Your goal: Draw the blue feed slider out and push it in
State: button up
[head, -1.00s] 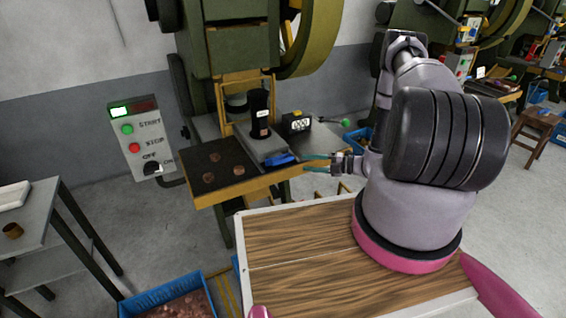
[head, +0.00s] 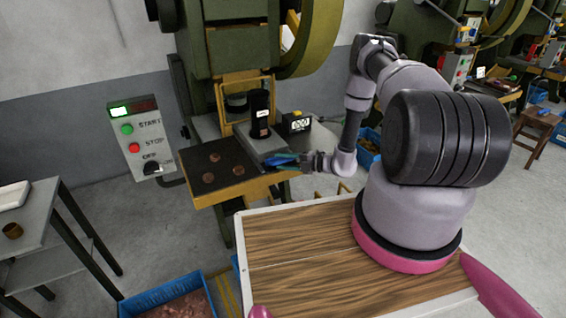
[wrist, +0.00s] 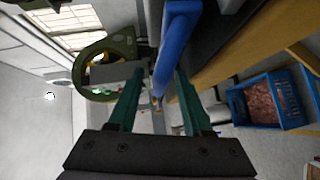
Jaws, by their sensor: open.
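The blue feed slider (head: 279,159) sits at the front right of the press table, below the black feed tube (head: 261,112). In the wrist view, the blue slider (wrist: 177,40) runs down from the top edge between the two green fingers. My gripper (head: 293,160) is at the right end of the slider in the head view. My gripper is open in the wrist view (wrist: 158,78), with a finger on either side of the blue part. I cannot tell whether a finger touches it. In the head view my gripper partly covers the slider's handle end.
Copper discs (head: 214,157) lie on the black plate at the table's left. A small display box (head: 297,122) stands behind the slider. A control panel (head: 140,138) is on the left. Blue bins (head: 172,298) stand on the floor.

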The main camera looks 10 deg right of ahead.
grip_shut()
dwell(1.3)
